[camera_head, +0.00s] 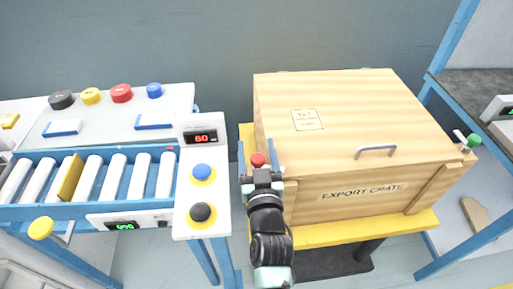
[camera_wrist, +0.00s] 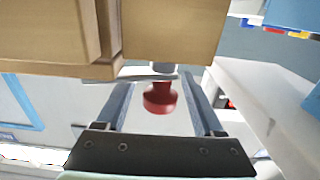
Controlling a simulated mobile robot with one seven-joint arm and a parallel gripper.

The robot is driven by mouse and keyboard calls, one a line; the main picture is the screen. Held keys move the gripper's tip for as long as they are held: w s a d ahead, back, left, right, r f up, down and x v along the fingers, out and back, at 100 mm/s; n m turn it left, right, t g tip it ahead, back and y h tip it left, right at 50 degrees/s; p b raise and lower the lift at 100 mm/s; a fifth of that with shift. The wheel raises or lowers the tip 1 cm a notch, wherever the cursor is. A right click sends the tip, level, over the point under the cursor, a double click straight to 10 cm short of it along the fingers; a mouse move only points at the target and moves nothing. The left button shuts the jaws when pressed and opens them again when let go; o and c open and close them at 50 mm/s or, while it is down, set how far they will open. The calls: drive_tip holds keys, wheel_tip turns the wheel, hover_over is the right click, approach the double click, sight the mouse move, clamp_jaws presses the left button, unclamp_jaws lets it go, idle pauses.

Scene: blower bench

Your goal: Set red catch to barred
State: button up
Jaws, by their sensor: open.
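The red catch shows as a round red knob (camera_head: 258,160) at the left end of the wooden export crate (camera_head: 330,120). In the wrist view the red knob (camera_wrist: 160,98) hangs on a short grey stem by a metal plate (camera_wrist: 130,74) at the crate's edge. My gripper (camera_head: 258,150) is open, with one finger on each side of the knob. In the wrist view a gap shows between the knob and each finger. The crate lid is down. I cannot tell from these views whether the catch is barred.
A green knob (camera_head: 473,140) sits at the crate's right end, and a metal handle (camera_head: 375,151) on its lid. The crate stands on a yellow-topped stand (camera_head: 310,238). Close left is a white control panel with a blue button (camera_head: 201,170) and a black button (camera_head: 201,212), beside a roller conveyor (camera_head: 90,178).

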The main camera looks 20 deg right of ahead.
clamp_jaws()
idle(0.4)
drive_tip(key=shift+w+d+f+b, duration=0.1)
drive_tip(key=shift+f+b, duration=0.15)
drive_tip(key=shift+b, duration=0.85)
